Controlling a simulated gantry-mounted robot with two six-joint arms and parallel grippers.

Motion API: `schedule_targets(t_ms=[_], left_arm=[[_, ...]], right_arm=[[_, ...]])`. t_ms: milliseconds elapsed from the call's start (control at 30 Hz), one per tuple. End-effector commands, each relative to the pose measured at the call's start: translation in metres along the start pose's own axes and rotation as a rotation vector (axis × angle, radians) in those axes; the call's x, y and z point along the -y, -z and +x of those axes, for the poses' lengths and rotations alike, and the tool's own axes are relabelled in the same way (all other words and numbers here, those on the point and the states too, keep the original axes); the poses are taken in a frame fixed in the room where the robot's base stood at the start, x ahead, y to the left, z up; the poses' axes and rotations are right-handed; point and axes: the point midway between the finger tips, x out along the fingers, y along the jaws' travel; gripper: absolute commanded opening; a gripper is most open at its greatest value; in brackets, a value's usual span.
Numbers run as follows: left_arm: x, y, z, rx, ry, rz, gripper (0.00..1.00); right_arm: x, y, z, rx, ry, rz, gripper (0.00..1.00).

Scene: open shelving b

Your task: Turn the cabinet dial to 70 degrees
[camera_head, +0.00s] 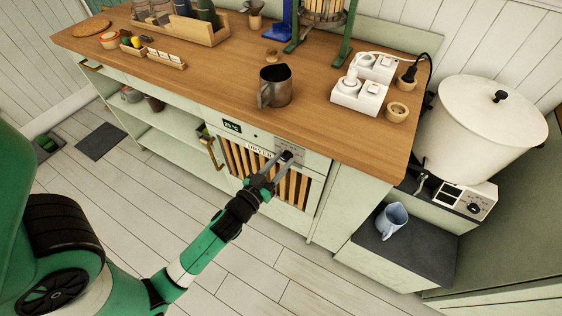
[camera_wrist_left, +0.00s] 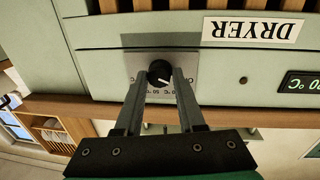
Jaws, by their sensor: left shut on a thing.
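The cabinet dial (camera_wrist_left: 159,73) is a round black knob with a pale pointer mark on a grey scale plate (camera_wrist_left: 135,62), seen upside down in the left wrist view. The plate's printed degree marks are partly covered by the fingers. My left gripper (camera_wrist_left: 161,76) has its two grey fingers on either side of the dial and is shut on it. In the head view the left gripper (camera_head: 283,159) reaches the upper right of the dryer front and hides most of the dial. The dryer's display (camera_head: 232,127) is lit with green digits, too small to read surely. My right gripper is in neither view.
The dryer cabinet (camera_head: 259,138) sits under a wooden worktop (camera_head: 215,75) whose front edge is just above the dial. A brass handle (camera_head: 209,152) and wooden slats are on the dryer front. A metal jug (camera_head: 276,86) stands above. The floor in front is clear.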

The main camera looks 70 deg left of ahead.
Motion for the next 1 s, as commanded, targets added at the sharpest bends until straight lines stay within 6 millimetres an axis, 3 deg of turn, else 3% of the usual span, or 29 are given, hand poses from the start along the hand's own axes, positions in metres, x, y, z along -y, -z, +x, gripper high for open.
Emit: schedule_targets(t_ms=[367,1000], left_arm=[[-0.001,0.004,0.0,0.022,0.001,0.204,0.0],[-0.002,0.004,0.0,0.088,0.005,0.803,0.0]], right_arm=[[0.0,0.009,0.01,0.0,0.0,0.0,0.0],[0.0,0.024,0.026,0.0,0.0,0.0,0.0]])
